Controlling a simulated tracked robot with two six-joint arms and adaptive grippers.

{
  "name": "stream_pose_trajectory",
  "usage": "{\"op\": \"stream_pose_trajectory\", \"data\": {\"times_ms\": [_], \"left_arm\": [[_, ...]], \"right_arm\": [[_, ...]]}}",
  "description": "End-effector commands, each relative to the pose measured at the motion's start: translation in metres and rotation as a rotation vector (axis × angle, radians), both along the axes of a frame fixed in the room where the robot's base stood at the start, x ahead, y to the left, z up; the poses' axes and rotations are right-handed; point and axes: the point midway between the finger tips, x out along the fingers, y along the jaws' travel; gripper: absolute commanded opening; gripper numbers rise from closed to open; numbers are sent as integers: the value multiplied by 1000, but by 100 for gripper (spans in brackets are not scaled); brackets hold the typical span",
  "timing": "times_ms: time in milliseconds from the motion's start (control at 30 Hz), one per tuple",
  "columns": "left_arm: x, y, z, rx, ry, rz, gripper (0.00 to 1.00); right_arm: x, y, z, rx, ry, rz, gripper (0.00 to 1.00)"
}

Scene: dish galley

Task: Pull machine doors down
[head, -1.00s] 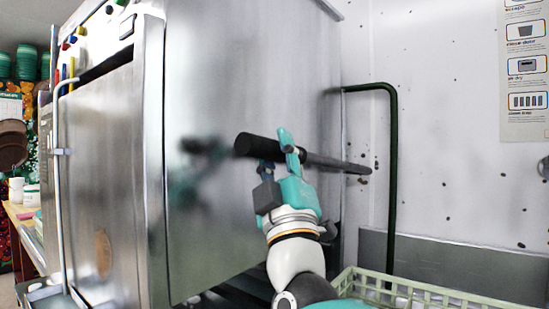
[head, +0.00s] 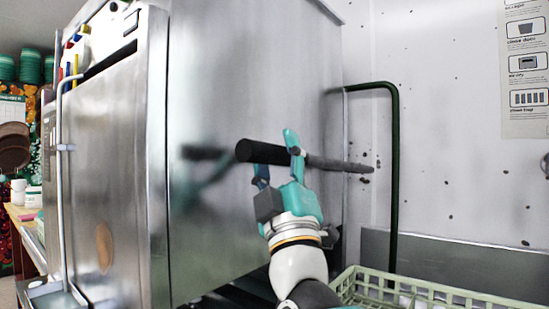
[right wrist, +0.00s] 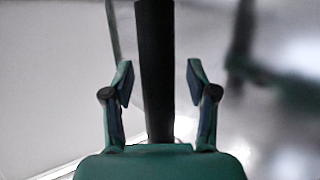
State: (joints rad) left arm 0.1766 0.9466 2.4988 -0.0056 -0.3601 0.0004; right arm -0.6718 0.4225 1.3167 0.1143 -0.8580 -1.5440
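The steel machine (head: 255,80) fills the left and middle of the head view. A black bar handle (head: 262,152) runs across its right-hand side, with a darker, thicker left end; it also crosses the right wrist view (right wrist: 154,60). My right gripper (head: 277,157) is at this bar near its left end, from below. In the right wrist view its two fingers (right wrist: 160,84) stand apart on both sides of the bar, with a gap on each side. My left gripper is not in view. I cannot see a door opening.
A pale green rack (head: 440,298) is at the lower right. A dark green pipe (head: 394,180) rises by the white wall. A thin vertical metal rod (head: 60,190) runs along the machine's left front. Shelves and dishes are at far left.

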Motion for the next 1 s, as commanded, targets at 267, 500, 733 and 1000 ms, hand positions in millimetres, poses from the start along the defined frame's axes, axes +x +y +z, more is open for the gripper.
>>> {"op": "stream_pose_trajectory", "data": {"times_ms": [267,500,733,1000], "left_arm": [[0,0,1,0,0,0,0],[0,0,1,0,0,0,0],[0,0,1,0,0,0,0],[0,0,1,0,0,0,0]], "right_arm": [[-2,-1,-2,1,-1,0,58],[-17,-5,-18,0,0,0,58],[-42,-12,-47,-1,1,0,58],[-68,-18,-78,-1,1,0,58]]}}
